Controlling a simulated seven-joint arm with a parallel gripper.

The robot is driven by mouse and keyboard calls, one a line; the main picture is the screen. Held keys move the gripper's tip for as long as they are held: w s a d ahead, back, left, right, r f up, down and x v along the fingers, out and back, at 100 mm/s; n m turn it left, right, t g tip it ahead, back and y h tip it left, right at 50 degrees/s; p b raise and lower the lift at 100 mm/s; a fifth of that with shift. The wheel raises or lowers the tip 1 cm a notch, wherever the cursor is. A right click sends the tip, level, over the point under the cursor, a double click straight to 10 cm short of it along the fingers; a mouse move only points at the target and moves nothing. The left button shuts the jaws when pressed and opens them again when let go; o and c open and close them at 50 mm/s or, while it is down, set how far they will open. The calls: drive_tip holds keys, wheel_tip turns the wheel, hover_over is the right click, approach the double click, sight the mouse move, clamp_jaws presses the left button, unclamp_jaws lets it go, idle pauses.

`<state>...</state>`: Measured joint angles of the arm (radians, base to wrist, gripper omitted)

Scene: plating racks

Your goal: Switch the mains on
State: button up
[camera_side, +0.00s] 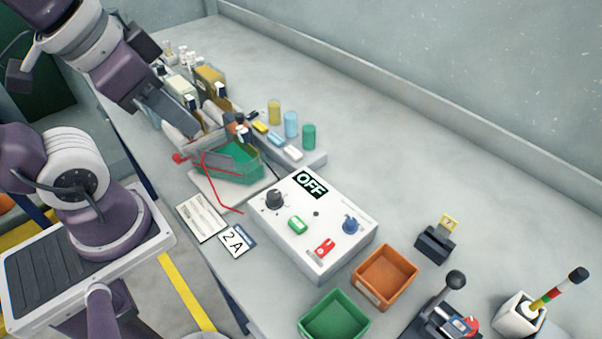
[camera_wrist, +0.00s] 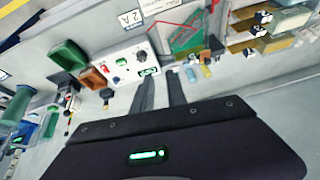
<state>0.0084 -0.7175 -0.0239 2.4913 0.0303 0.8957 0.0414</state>
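A white control box (camera_side: 312,235) stands in the middle of the bench in the side view, and its display (camera_side: 310,184) reads OFF. On its top are a black knob (camera_side: 274,198), a green button (camera_side: 297,224), a blue knob (camera_side: 350,225) and a red switch (camera_side: 324,248). The box (camera_wrist: 116,60) also shows in the wrist view, with its display (camera_wrist: 148,71) near my fingertips in the picture. My gripper (camera_wrist: 161,83) is open, with two dark fingers apart and nothing between them. It is above the bench, behind the box, near the green tank. Its fingertips are hard to make out in the side view.
A green tank (camera_side: 235,165) with red wires stands behind the box. Coloured cylinders (camera_side: 291,124) and bottles (camera_side: 211,77) are farther back. An orange bin (camera_side: 386,276), a green bin (camera_side: 335,317) and a black lever device (camera_side: 444,316) are in front.

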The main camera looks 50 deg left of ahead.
drive_tip(key=o, duration=0.3)
drive_tip(key=w+f+m, duration=0.1)
drive_tip(key=m, duration=0.2)
drive_tip(key=w+d+f+m+y, duration=0.1)
drive_tip(key=m, duration=0.3)
drive_tip(key=w+f+m+g+y, duration=0.1)
drive_tip(key=w+m, duration=0.1)
drive_tip(key=m, duration=0.2)
drive_tip(key=shift+d+f, duration=0.1)
drive_tip(key=shift+d, duration=0.25)
drive_tip(key=m+h, duration=0.2)
drive_tip(key=m, duration=2.2)
approach(325, 246)
drive_tip(key=shift+a+f, duration=0.1)
drive_tip(key=shift+f, duration=0.2)
drive_tip(key=x, duration=0.6)
drive_tip(key=shift+w+f, duration=0.15)
drive_tip(key=shift+f, duration=0.1)
drive_tip(key=shift+w+f, duration=0.1)
drive_tip(key=shift+f, duration=0.1)
clamp_jaws()
